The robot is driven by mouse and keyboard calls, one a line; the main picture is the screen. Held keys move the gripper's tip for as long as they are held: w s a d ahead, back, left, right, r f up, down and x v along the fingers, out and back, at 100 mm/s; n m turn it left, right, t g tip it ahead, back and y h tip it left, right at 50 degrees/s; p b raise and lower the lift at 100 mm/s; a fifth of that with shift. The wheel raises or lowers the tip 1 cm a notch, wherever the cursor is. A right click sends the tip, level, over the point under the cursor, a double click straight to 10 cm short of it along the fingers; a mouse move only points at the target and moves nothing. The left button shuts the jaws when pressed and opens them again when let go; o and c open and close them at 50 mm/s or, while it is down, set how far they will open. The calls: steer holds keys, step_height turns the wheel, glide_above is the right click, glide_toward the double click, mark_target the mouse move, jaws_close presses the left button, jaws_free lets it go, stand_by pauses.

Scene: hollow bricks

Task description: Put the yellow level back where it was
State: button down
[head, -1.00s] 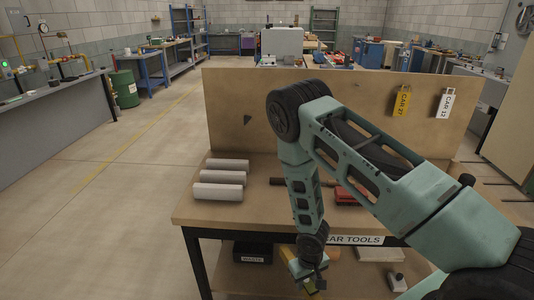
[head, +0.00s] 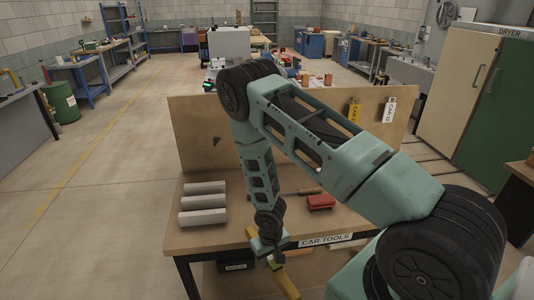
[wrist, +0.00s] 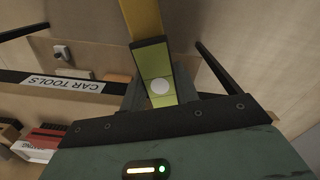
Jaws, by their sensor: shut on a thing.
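The yellow level (head: 286,284) hangs from my gripper (head: 275,258) in the head view, in front of the bench's front edge. It is long, slim and tilted, with its lower end toward the right. In the wrist view the level (wrist: 143,22) runs away from the jaws, with a yellow-green vial section and a pale round spot near them. The bench top (head: 205,240) lies just behind the gripper. A "CAR TOOLS" label (head: 326,240) is on its front edge, right of the gripper.
A red object (head: 320,202) and a thin tool (head: 300,191) lie farther right. A brown back panel (head: 190,130) stands behind, with hanging tags (head: 389,110). A dark bin (head: 236,266) sits below the top.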

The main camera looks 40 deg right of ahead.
steer(key=w+d+r+m, duration=0.1)
steer(key=d+r+m, duration=0.3)
steer(key=d+m, duration=0.3)
steer(key=d+r+m, duration=0.3)
steer(key=d+m, duration=0.1)
steer(key=d, duration=0.6)
steer(key=s+d+r+m, duration=0.3)
steer(key=d+r+m, duration=0.1)
steer(key=d+m, duration=0.1)
steer(key=s+d+r+m, duration=0.3)
steer(key=d+r+m, duration=0.1)
steer(key=d+m, duration=0.2)
steer(key=shift+d+r, duration=0.35)
steer(key=shift+d, duration=0.55)
